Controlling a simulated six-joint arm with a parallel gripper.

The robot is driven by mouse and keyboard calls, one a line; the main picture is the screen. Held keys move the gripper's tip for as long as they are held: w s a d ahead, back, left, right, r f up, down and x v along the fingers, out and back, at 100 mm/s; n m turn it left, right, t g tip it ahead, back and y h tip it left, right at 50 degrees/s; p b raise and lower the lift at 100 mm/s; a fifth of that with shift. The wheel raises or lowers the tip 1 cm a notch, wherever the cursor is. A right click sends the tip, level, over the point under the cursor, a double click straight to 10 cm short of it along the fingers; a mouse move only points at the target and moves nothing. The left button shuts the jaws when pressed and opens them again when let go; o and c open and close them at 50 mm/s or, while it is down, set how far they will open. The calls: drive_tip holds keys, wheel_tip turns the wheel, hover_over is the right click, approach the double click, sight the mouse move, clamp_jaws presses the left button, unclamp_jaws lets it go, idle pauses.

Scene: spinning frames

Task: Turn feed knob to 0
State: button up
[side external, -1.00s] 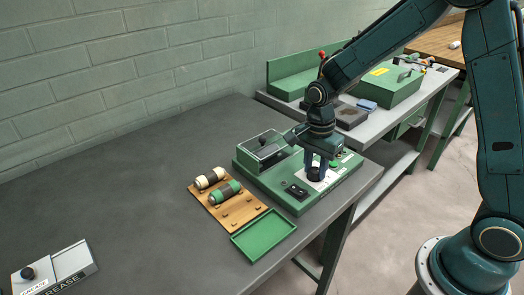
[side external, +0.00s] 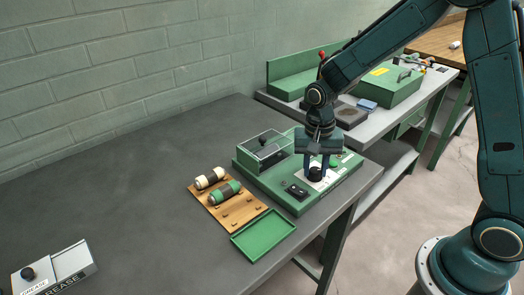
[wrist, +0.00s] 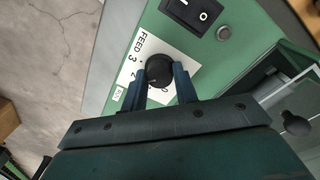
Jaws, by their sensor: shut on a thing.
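The feed knob (wrist: 160,70) is a round black knob on a white label plate (wrist: 145,46) marked FEED, with the digits 3 and 2 readable in the wrist view. The rest of the scale is partly hidden by the fingers and knob. In the side view the knob (side external: 316,174) sits on the green machine panel (side external: 272,186). My gripper (wrist: 158,84) points down over the panel with its two blue fingers on either side of the knob, shut on it. The side view shows the gripper (side external: 318,167) at the same place. The knob's pointer cannot be made out.
A black rocker switch (wrist: 192,12) and a small round button (wrist: 223,33) are near the knob. A clear-lidded box (side external: 264,150) stands on the machine's back left. A wooden rack (side external: 232,208) with spools and a green tray (side external: 263,235) lie in front.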

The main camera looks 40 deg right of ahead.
sight(315, 171)
drive_tip(key=n, duration=0.4)
drive_tip(key=shift+n, duration=0.4)
drive_tip(key=n, duration=0.3)
drive_tip(key=shift+n, duration=0.3)
drive_tip(key=n, duration=0.4)
drive_tip(key=shift+s, duration=0.1)
drive_tip(key=shift+n, duration=1.8)
drive_tip(key=o, duration=1)
drive_tip(key=shift+r, duration=0.1)
drive_tip(key=r, duration=1.3)
drive_tip(key=shift+s+a+r, duration=0.15)
drive_tip(key=shift+a+r, duration=0.05)
drive_tip(key=shift+r, duration=0.15)
